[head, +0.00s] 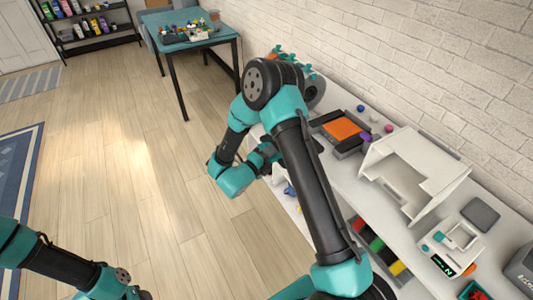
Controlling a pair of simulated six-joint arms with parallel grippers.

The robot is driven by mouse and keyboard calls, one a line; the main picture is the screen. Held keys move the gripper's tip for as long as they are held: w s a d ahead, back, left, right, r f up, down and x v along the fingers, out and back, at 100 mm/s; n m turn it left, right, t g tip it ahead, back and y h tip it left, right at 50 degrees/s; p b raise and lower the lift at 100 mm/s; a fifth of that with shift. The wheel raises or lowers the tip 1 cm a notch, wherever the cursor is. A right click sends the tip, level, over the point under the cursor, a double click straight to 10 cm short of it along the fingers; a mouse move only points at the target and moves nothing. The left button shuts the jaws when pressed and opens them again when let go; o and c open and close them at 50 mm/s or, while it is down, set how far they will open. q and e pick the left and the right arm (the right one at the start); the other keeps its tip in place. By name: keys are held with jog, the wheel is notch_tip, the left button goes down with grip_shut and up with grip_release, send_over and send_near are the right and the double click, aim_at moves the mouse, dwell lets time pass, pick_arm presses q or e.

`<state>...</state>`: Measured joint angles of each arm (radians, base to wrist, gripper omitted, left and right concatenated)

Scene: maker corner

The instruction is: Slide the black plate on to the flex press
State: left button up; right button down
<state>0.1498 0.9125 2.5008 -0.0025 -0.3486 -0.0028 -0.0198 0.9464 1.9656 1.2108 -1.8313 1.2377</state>
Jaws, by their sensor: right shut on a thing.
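My right arm crosses the middle of the head view and folds back at its wrist. My right gripper (270,154) is shut, and its fingertips are mostly hidden behind my forearm. It appears to hold the black plate from the left side of the bench, but the grip itself is covered. Just right of the forearm, a low dark device with an orange top (342,129) lies on the bench; it looks like the flex press. Where the plate meets it is hidden. My left arm shows at the bottom left, with its gripper outside the frame.
The white bench (385,222) runs along a brick wall. A white open frame (410,178), a dark grey square pad (480,213) and a white device with a green display (443,265) stand to the right. Small coloured balls lie behind the orange top. The wooden floor (130,170) is clear.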

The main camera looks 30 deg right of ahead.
jog(key=shift+d, duration=0.25)
jog(key=shift+s+d, duration=0.15)
jog(key=shift+d, duration=12.35)
jog(key=shift+d+f, duration=0.15)
jog(key=shift+f, duration=1.15)
jog(key=c, duration=0.9)
grip_release()
jog(key=shift+o, duration=0.4)
jog(key=o, duration=0.8)
